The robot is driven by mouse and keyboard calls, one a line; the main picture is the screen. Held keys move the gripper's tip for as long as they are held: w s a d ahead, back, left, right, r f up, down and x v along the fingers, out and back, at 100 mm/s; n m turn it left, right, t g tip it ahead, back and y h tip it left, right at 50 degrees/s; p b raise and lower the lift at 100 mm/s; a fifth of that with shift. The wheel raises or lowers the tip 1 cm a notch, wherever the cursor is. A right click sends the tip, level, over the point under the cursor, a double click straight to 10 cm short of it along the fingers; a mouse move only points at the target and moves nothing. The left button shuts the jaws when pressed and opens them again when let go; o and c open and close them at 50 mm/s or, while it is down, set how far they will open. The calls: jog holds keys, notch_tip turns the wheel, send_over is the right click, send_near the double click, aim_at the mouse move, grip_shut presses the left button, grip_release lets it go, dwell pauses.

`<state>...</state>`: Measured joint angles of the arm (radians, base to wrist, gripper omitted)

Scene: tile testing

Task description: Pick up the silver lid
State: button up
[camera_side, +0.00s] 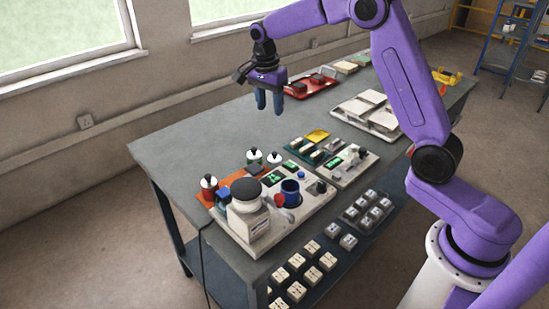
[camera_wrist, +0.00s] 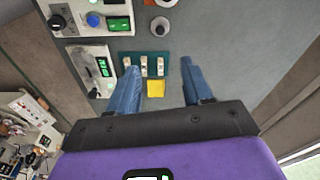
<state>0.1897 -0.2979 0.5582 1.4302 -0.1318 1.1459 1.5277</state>
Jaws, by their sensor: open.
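My gripper (camera_side: 269,104) is open and empty, high above the grey table, fingers pointing down. In the wrist view its two blue fingers (camera_wrist: 159,66) stand apart on either side of a small teal tray. I cannot pick out a silver lid for certain. A small round grey-white item with a dark centre (camera_wrist: 160,26) lies beyond the fingertips in the wrist view. In the side view, small black-and-white topped containers (camera_side: 274,158) stand near the bench device, apart from my gripper. A wide dark round top (camera_side: 244,188) sits on a white pot.
A white device with a blue cup (camera_side: 290,190) stands at the table's near end. A teal tray (camera_side: 318,157), yellow dish (camera_side: 317,135) and red tray (camera_side: 325,82) lie farther back. The table's left part (camera_side: 195,140) is clear. Tiles fill a lower shelf.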

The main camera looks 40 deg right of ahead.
aim_at(275, 153)
jog(key=f, duration=0.5)
jog(key=d+f, duration=0.1)
jog(key=f, duration=0.5)
jog(key=d+f, duration=0.1)
jog(key=f, duration=0.5)
jog(key=shift+w+f, duration=0.15)
jog(key=shift+w, duration=0.05)
grip_shut()
